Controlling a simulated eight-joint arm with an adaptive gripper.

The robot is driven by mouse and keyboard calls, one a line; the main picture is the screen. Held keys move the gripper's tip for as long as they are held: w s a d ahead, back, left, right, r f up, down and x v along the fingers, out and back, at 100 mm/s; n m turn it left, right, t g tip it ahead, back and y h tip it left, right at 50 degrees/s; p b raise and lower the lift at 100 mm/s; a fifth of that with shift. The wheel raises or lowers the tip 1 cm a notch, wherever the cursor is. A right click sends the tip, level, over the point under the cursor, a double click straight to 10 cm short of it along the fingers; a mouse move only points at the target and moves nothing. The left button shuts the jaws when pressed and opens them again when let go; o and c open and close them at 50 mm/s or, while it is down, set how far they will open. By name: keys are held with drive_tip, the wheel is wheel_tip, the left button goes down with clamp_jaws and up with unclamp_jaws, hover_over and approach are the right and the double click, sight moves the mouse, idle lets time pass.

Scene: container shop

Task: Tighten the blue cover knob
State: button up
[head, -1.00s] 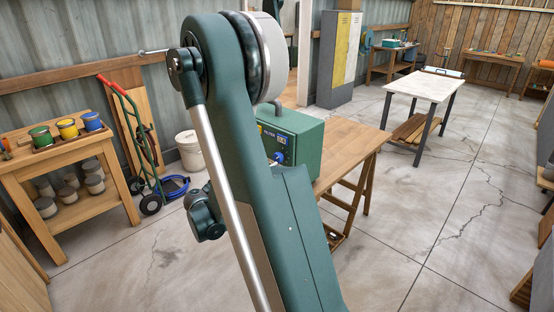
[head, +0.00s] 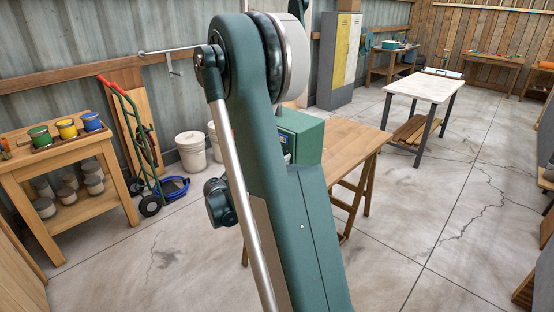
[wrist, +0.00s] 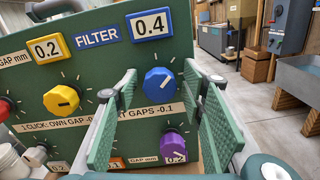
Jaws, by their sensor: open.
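A green box (head: 303,136) stands on a wooden table in the head view, partly hidden behind my arm. Its front panel (wrist: 105,72) fills much of the wrist view. The blue knob (wrist: 158,80) sits under a blue-framed display (wrist: 151,24) reading 0.4, beside a FILTER label. Its white pointer mark points up and to the right. My gripper (wrist: 160,84) is open, with one ridged pad on each side of the blue knob. Gaps show between the pads and the knob; I cannot tell how far they reach along it. My gripper is hidden in the head view.
A yellow knob (wrist: 61,99) lies to the left, under a display (wrist: 48,48) reading 0.2. A purple knob (wrist: 173,147) sits just below, between the pads. A red knob (wrist: 4,108) is at the left edge. The wooden table (head: 350,143) has bare room right of the box.

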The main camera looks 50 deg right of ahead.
drive_tip(key=c, duration=0.9)
drive_tip(key=shift+m, duration=0.4)
drive_tip(key=m, duration=0.6)
drive_tip(key=shift+b, duration=0.4)
drive_tip(key=m, duration=0.5)
drive_tip(key=shift+s+f+m, duration=0.1)
drive_tip(key=shift+m, duration=0.2)
drive_tip(key=m, duration=0.5)
drive_tip(key=shift+b, duration=0.35)
drive_tip(key=shift+m, duration=0.3)
